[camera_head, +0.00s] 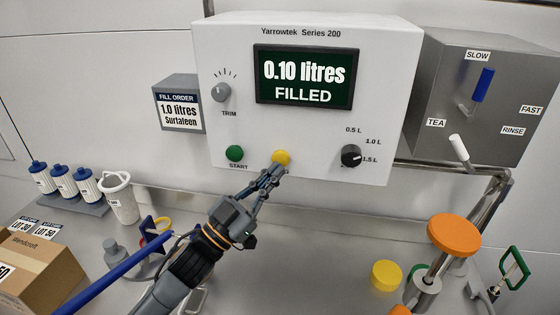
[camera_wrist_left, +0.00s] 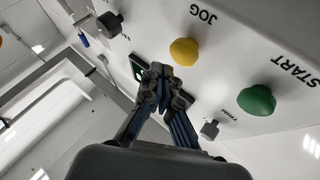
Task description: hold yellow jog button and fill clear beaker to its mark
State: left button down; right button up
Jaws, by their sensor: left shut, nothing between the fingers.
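The yellow jog button (camera_head: 281,157) is on the front of the white Yarrowtek panel (camera_head: 230,60). It also shows in the left wrist view (camera_wrist_left: 183,52), below the word JOG. My left gripper (camera_head: 272,171) is shut and empty, with its fingertips at the lower edge of the button in the head view. In the left wrist view the fingertips (camera_wrist_left: 160,74) appear beside the button; I cannot tell whether they touch it. The display (camera_head: 304,80) reads 0.10 litres FILLED. I cannot make out a clear beaker. My right gripper is not in view.
A green START button (camera_head: 234,153) and black selector knob (camera_head: 351,156) flank the jog button. A fill order sign (camera_head: 179,108) reads 1.0 litres Surfateen. A grey lever box (camera_head: 440,80) stands right. A white jug (camera_head: 120,200) and cardboard box (camera_head: 45,272) are left.

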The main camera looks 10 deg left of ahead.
pick_arm(q)
jog(key=shift+w, duration=0.3)
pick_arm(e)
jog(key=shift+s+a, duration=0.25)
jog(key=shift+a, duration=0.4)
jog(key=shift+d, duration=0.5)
pick_arm(q)
jog(key=shift+w, duration=0.45)
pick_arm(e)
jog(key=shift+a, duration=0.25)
